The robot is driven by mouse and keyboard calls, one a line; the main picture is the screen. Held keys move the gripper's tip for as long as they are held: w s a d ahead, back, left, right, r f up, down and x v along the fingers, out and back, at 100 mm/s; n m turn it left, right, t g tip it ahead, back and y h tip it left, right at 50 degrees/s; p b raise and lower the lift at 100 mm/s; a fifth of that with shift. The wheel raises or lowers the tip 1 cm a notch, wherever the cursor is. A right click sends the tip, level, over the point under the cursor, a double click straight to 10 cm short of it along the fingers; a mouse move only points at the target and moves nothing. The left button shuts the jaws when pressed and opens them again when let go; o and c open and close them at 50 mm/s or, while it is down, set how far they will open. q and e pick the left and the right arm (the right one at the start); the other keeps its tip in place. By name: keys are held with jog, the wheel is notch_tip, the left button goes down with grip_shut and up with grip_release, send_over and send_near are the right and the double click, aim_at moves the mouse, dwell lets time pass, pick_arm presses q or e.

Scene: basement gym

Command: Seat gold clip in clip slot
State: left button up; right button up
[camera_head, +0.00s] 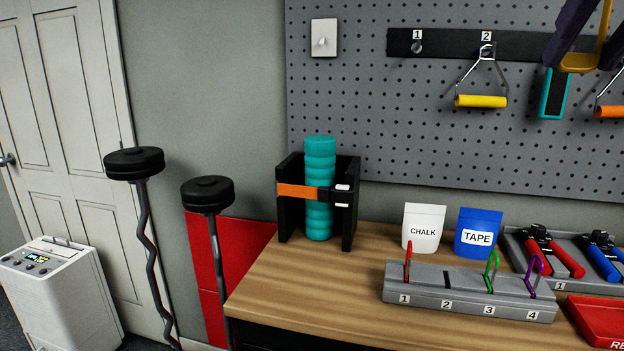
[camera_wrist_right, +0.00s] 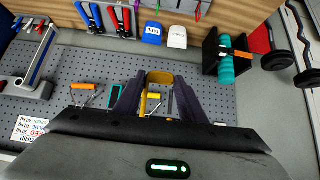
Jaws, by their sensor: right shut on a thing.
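My right gripper (camera_head: 585,40) is at the top right of the head view, in front of the pegboard. It is shut on the gold clip (camera_head: 580,63), whose rounded gold end shows below the dark fingers. In the right wrist view the gold clip (camera_wrist_right: 159,77) sits between the two fingertips (camera_wrist_right: 157,92). The grey clip rack (camera_head: 425,292) lies on the bench, well below and left of the gripper. A red clip (camera_head: 408,263) stands at 1, a green clip (camera_head: 491,268) at 3 and a purple clip (camera_head: 538,276) at 4. Slot 2 (camera_head: 447,279) is empty. My left gripper is out of view.
Chalk (camera_head: 423,226) and tape (camera_head: 477,232) pouches stand behind the rack. A tray with red (camera_head: 553,256) and blue hand grippers and a red tray (camera_head: 604,320) are at the right. A black stand with a teal roller (camera_head: 320,190) is at the left. Handles (camera_head: 481,101) hang on the pegboard.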

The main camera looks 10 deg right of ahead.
aim_at(598, 59)
jog(key=d+f, duration=0.1)
jog(key=w+d+f, duration=0.1)
jog(key=d+f, duration=0.1)
jog(key=shift+w+f, duration=0.15)
jog(key=shift+w, duration=0.25)
notch_tip(598, 59, down, 23)
jog(key=w+d+n+t+y, duration=0.1)
jog(key=w+d+n+y, duration=0.1)
jog(key=w+d+n, duration=0.1)
jog(key=w+a+f+n+y, duration=0.1)
jog(key=a+f, duration=0.6)
jog(key=w+a+r+n+y, duration=0.1)
jog(key=w+a+n+y, duration=0.1)
jog(key=a, duration=1.1)
jog(key=w+a+r+n+y, duration=0.1)
jog(key=w+a+n, duration=0.1)
jog(key=a, duration=1)
jog(key=w+d+m+h, duration=0.1)
jog(key=d+m, duration=0.1)
jog(key=d, duration=0.6)
jog(key=shift+w+d+f+h, duration=0.2)
jog(key=shift+w+d+h, duration=0.1)
